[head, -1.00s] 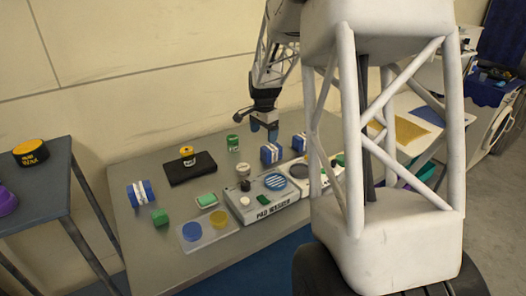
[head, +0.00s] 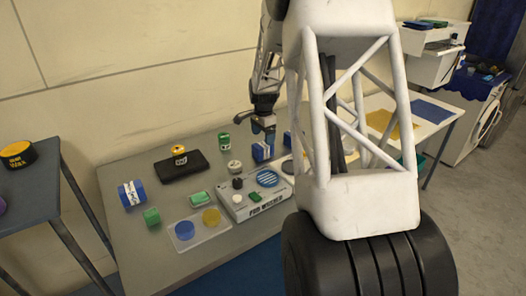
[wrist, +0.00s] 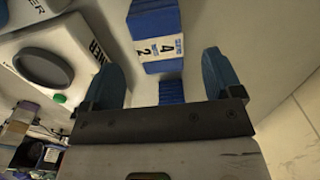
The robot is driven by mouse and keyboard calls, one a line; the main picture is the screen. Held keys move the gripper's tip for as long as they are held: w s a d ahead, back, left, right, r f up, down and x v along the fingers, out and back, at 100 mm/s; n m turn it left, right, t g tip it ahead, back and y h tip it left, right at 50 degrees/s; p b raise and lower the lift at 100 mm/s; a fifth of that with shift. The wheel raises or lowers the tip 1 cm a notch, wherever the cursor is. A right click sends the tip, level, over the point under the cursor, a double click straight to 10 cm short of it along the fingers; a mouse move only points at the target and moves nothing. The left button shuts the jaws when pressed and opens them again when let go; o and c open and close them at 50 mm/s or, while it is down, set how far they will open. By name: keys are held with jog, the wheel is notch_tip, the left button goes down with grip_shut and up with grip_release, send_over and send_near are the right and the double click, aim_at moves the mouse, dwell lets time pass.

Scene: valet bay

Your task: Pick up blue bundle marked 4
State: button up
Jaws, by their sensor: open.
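My gripper is open, with one blue finger on each side of the bundle's near end and nothing clearly held. In the head view my gripper (head: 263,132) points down just above a blue bundle (head: 261,153) with a white band. A second blue bundle (head: 287,139) is partly hidden by my arm. A third blue bundle (head: 132,194) lies at the bench's left. Their marks are unreadable in the head view.
A pad device (head: 262,206) with a blue striped disc stands in front of the bundle. A green can (head: 224,142), a white-topped jar (head: 235,167) and a black case (head: 181,166) are nearby. My arm hides the bench's right part.

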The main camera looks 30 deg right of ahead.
aim_at(263, 144)
jog(key=shift+f, duration=0.6)
jog(key=shift+f, duration=2.6)
jog(key=c, duration=1.1)
jog(key=shift+r, duration=0.2)
jog(key=shift+c, duration=0.2)
notch_tip(263, 144, up, 10)
jog(key=shift+f, duration=0.15)
